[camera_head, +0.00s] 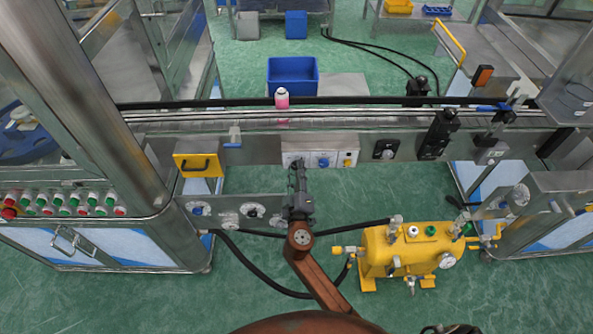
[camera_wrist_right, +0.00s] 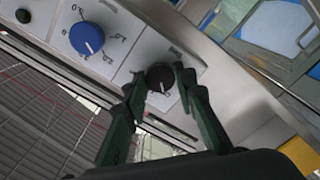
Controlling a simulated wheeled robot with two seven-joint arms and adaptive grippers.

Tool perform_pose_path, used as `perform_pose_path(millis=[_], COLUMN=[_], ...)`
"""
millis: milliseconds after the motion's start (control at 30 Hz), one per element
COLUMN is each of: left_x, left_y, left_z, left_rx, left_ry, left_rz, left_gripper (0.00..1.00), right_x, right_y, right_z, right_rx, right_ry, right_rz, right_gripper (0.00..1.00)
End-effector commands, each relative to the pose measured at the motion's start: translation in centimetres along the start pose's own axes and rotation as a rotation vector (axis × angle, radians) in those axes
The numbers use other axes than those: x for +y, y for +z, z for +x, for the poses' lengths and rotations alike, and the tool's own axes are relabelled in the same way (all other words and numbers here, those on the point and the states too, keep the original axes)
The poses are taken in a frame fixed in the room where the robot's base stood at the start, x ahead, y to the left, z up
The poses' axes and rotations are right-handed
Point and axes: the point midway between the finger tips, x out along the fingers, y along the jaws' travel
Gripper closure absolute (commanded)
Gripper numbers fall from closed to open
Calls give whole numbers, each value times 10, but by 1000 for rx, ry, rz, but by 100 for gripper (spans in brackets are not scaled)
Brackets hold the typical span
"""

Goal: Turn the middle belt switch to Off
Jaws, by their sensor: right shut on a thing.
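A black rotary switch (camera_wrist_right: 161,77) sits on a white plate in the right wrist view, with a white pointer mark on its face. My right gripper (camera_wrist_right: 157,80) is shut on it, with one dark green finger on each side. In the head view my right gripper (camera_head: 297,165) is in front of the left part of the white switch panel (camera_head: 335,162) and hides the black switch there. A blue rotary switch (camera_head: 323,162) is beside it on the panel; it also shows in the right wrist view (camera_wrist_right: 87,38). My left gripper is out of view.
A yellow tank (camera_head: 412,252) with hoses stands on the floor at the lower right.

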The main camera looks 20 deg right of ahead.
Motion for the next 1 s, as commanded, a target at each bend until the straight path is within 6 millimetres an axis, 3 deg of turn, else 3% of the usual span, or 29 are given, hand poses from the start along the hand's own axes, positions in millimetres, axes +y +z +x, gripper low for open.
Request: perform_pose_path(millis=[267, 600, 767, 1000], left_x=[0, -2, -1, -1], left_y=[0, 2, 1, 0], left_z=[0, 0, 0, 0], left_rx=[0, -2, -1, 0], left_ry=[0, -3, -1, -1], left_rz=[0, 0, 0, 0], left_gripper=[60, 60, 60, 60], right_x=[-1, -1, -1, -1], right_y=[0, 0, 1, 1], right_z=[0, -4, -26, -77], right_rx=[1, 0, 0, -2], right_ry=[-1, -1, -2, -2], right_rz=[0, 1, 1, 1], right_gripper=[57, 57, 57, 57])
